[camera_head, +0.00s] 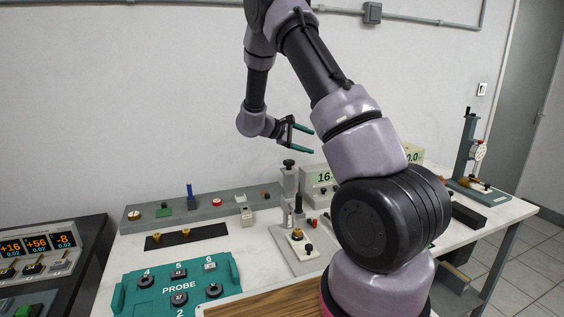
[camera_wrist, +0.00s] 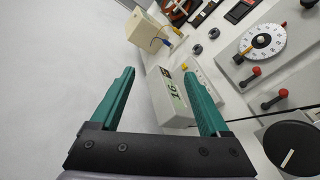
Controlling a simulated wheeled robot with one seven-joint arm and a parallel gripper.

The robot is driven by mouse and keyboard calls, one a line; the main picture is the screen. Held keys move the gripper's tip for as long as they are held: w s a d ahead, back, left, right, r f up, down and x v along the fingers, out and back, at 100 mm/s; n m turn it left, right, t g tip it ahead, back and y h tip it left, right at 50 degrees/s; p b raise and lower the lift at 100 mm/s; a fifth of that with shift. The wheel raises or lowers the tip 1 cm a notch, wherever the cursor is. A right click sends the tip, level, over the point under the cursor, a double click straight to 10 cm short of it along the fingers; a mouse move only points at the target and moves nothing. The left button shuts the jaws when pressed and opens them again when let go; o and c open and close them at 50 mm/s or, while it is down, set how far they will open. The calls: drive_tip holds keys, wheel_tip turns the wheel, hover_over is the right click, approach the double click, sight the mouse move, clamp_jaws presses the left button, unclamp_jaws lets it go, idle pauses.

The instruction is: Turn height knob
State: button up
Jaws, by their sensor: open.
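A round black knob with a white pointer line shows large at the lower right of the wrist view (camera_wrist: 291,146). It looks like the black knob (camera_head: 289,163) on top of a small grey post in the head view. I see no label naming it as the height knob. My gripper (camera_head: 311,141) is open and empty, its two green fingers pointing right above the bench, a little above the knob in the picture. In the wrist view the open fingers (camera_wrist: 159,73) have nothing between them up close, and the knob lies outside them to the right.
A grey plate with small knobs (camera_head: 297,249) lies in front. A teal PROBE panel (camera_head: 180,285) is at the front left. A dial gauge stand (camera_head: 468,150) stands at right.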

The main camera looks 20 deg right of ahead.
drive_tip(key=w+a+f+m+t+y, duration=0.2)
drive_tip(key=w+a+m+t+y, duration=0.35)
drive_tip(key=w+m+y, duration=0.5)
drive_tip(key=s+a+r+m+g+y, duration=0.25)
drive_tip(key=s+a+y, duration=0.2)
drive_tip(key=s, duration=0.45)
drive_tip(key=s+a+r+m+g+y, duration=0.2)
drive_tip(key=s+a+r+m+y, duration=0.15)
drive_tip(key=s+y, duration=0.45)
drive_tip(key=m+t+y, duration=0.2)
drive_tip(key=m+y, duration=0.6)
drive_tip(key=m, duration=0.4)
approach(289, 165)
drive_tip(key=w+a, duration=0.2)
drive_tip(key=x, duration=1)
drive_tip(key=shift+w+f, duration=0.15)
drive_tip(key=shift+w, duration=0.15)
drive_tip(key=shift+a, duration=0.1)
clamp_jaws()
